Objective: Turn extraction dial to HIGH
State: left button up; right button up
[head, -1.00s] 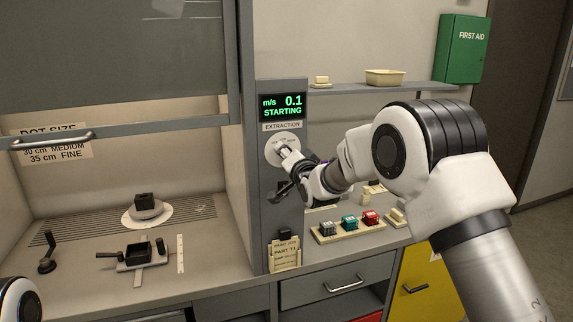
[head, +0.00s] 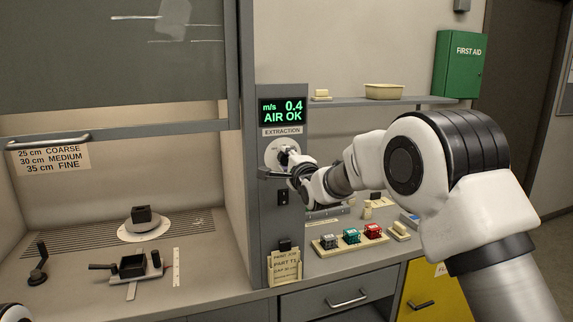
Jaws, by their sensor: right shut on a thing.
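The round white extraction dial (head: 272,153) is on the grey fume-hood post, under the EXTRACTION label (head: 281,131). My right gripper (head: 284,161) is at the dial, shut on its knob, and hides much of the dial face and its markings. The display (head: 282,111) above reads 0.4 m/s and AIR OK in green. Only a small piece of my left arm shows at the lower left corner; its gripper is out of view.
The hood sash (head: 120,140) is partly raised on the left, over several dark items on the bench. A rack with several small coloured blocks (head: 351,236) stands below my right arm. A shelf (head: 400,102) runs along the back wall.

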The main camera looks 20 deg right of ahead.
jog(key=shift+m, duration=0.6)
jog(key=o, duration=1.2)
jog(key=shift+c, duration=0.2)
jog(key=shift+d, duration=0.15)
jog(key=shift+s, duration=0.1)
jog(key=s, duration=1.1)
jog(key=shift+s+d, duration=0.2)
jog(key=shift+s, duration=0.2)
jog(key=shift+f, duration=0.1)
